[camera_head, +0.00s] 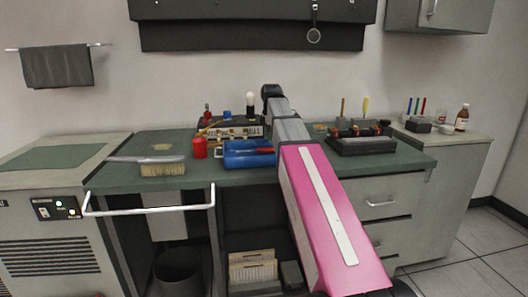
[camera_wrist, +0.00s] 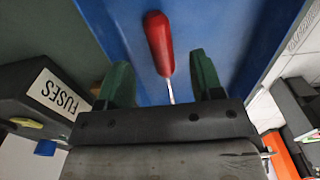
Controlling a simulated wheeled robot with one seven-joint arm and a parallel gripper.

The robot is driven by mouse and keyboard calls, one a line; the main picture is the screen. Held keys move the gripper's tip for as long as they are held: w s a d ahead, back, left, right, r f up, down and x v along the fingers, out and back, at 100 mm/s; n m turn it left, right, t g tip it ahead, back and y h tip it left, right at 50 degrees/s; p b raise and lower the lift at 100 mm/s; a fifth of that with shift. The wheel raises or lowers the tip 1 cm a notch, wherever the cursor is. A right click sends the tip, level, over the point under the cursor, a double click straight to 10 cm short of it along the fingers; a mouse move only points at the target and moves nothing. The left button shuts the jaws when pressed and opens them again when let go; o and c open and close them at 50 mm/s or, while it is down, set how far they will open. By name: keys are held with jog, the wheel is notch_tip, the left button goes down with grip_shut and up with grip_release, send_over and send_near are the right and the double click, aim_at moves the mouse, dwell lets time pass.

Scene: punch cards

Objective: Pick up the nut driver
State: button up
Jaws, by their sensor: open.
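The nut driver (camera_wrist: 158,42) has a red handle and a thin metal shaft in the wrist view. It lies on a blue tray (camera_wrist: 115,22), which also shows in the head view (camera_head: 245,162) on the workbench. In the head view a red handle (camera_head: 264,150) shows at the tray's right side. My gripper (camera_wrist: 162,72) is open, with its green fingers on either side of the driver and apart from it. The shaft runs down between the fingers, and its end is hidden by the gripper body. In the head view I cannot make out the fingers.
A box labelled FUSES (camera_wrist: 45,95) stands close to the left of my gripper in the wrist view. In the head view a brush (camera_head: 162,168) and a red bottle (camera_head: 200,148) are left of the tray. A dark tool holder (camera_head: 362,145) stands to the right.

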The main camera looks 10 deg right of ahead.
aim_at(270, 148)
jog(key=shift+f, duration=2.7)
jog(key=c, duration=1)
